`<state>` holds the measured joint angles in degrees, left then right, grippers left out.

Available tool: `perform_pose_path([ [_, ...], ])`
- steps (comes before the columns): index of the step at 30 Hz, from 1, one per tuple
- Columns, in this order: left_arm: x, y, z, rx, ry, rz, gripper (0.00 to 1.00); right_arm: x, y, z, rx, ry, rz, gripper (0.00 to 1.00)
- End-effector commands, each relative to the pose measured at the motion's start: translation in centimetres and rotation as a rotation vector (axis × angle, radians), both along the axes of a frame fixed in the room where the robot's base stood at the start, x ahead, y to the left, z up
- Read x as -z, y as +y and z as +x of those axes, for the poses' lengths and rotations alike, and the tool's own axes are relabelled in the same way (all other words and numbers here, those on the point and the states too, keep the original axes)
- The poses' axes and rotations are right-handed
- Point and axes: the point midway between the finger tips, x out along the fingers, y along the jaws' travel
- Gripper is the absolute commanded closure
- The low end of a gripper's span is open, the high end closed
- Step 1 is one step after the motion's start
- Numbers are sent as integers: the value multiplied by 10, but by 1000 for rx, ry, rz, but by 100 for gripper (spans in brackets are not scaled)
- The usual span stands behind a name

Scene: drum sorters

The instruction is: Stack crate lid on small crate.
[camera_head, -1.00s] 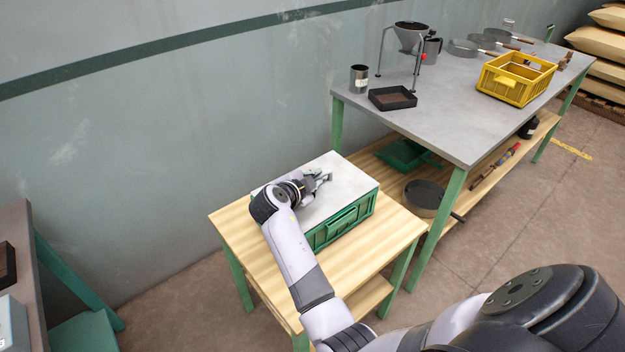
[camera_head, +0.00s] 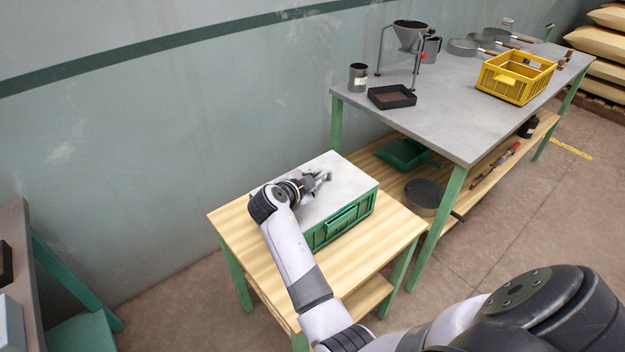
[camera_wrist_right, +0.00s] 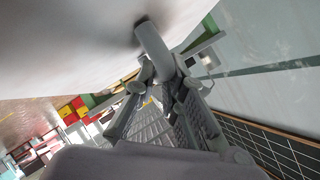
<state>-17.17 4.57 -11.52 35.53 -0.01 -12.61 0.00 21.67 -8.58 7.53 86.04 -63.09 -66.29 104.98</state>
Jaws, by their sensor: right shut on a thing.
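The crate lid (camera_head: 346,175) is a flat pale grey plate. It lies on top of the green small crate (camera_head: 342,226), roughly lined up with its rim. The crate stands on a wooden side table. My right gripper (camera_head: 321,178) is low over the middle of the lid, shut on its handle. In the right wrist view, the lid (camera_wrist_right: 70,40) fills the upper left, and its grey curved handle (camera_wrist_right: 153,48) runs between the fingers of the gripper (camera_wrist_right: 168,78). The crate's inside is hidden by the lid. My left gripper is out of view.
The wooden side table (camera_head: 250,245) has bare room around the crate. A grey workbench (camera_head: 440,125) at the right carries a yellow crate (camera_head: 515,85), a dark tray (camera_head: 391,97), a metal cup (camera_head: 358,76) and a funnel stand (camera_head: 410,37). Another table stands far left.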

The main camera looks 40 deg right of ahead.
Motion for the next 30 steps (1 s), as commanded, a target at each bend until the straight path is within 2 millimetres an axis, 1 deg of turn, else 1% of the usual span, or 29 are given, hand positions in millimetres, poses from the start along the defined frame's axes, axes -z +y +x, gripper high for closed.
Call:
perform_pose_path([
  [14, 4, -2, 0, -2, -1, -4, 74, 6, -1, -2, 3, 6, 3, 100],
  [15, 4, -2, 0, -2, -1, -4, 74, 7, -1, -2, 3, 7, 4, 88],
  [24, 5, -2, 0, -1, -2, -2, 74, 5, 0, -1, 1, 5, 2, 68],
  [26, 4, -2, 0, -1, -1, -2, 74, 5, 0, -1, 1, 5, 2, 66],
  [30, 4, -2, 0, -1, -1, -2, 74, 5, 0, -1, 1, 3, 1, 66],
])
